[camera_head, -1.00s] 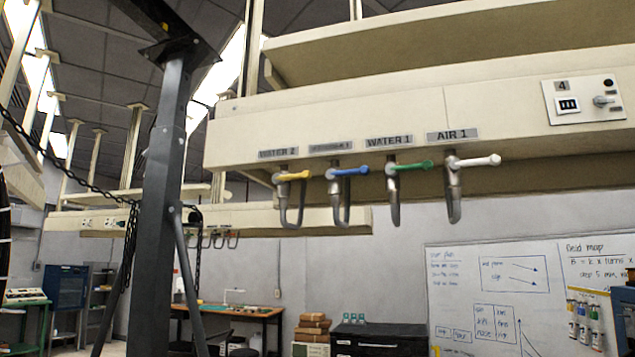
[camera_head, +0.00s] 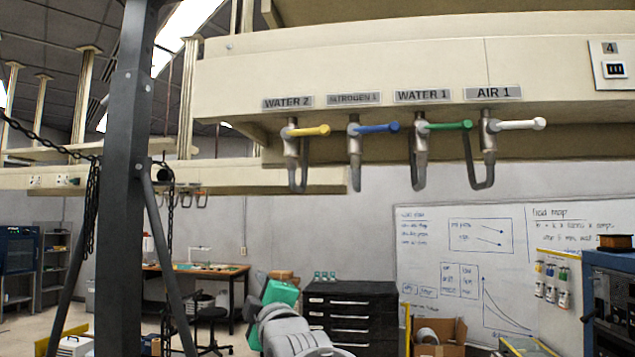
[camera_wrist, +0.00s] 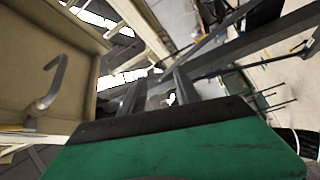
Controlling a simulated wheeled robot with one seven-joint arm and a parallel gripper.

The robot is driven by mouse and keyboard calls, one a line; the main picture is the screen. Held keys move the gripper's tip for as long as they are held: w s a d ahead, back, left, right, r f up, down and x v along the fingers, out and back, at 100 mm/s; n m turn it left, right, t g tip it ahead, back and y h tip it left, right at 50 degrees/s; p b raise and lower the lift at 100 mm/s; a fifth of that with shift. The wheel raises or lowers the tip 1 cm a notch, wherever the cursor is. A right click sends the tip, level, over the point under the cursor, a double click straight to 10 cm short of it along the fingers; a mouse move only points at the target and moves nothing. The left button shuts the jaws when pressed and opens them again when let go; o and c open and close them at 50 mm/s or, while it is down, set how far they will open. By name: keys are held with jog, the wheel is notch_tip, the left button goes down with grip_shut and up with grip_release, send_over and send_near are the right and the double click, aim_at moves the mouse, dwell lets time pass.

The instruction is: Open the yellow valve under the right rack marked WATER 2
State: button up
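The yellow valve handle (camera_head: 310,131) sits under the right rack (camera_head: 350,75), below the label WATER 2 (camera_head: 287,102). It points to the right, and its grey hooked spout (camera_head: 298,172) hangs below. My grey arm with a green end part (camera_head: 280,292) shows low in the head view, well below the valve and apart from it. Its fingers cannot be made out there. In the wrist view my gripper (camera_wrist: 158,90) has two dark fingers apart, with nothing between them. A hooked grey spout (camera_wrist: 52,85) shows at the left there; I cannot tell which one.
Blue (camera_head: 378,128), green (camera_head: 448,125) and white (camera_head: 520,124) handles sit in a row right of the yellow one. A dark post (camera_head: 122,190) with chains stands at left. A black drawer cabinet (camera_head: 350,315) and a whiteboard (camera_head: 465,260) are behind.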

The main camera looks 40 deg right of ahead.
jog(key=s+d+r+n+t+h, duration=0.1)
jog(key=s+d+r, duration=0.1)
jog(key=r, duration=0.4)
jog(key=s+d+r+n+t+h, duration=0.2)
jog(key=r, duration=0.4)
jog(key=n+t+h+p, duration=0.1)
jog(key=n+t+h, duration=0.1)
jog(key=n+t, duration=0.3)
send_near(318, 132)
notch_tip(318, 132, up, 3)
jog(key=w+d+g, duration=0.1)
jog(key=shift+n+y, duration=0.4)
jog(key=p+x, duration=0.5)
jog(key=x, duration=0.2)
jog(key=shift+a, duration=0.1)
jog(key=shift+w+r+p, duration=0.25)
jog(key=shift+w+p, duration=0.05)
jog(key=shift+p, duration=0.1)
jog(key=shift+f, duration=0.1)
jog(key=shift+c, duration=0.6)
grip_shut()
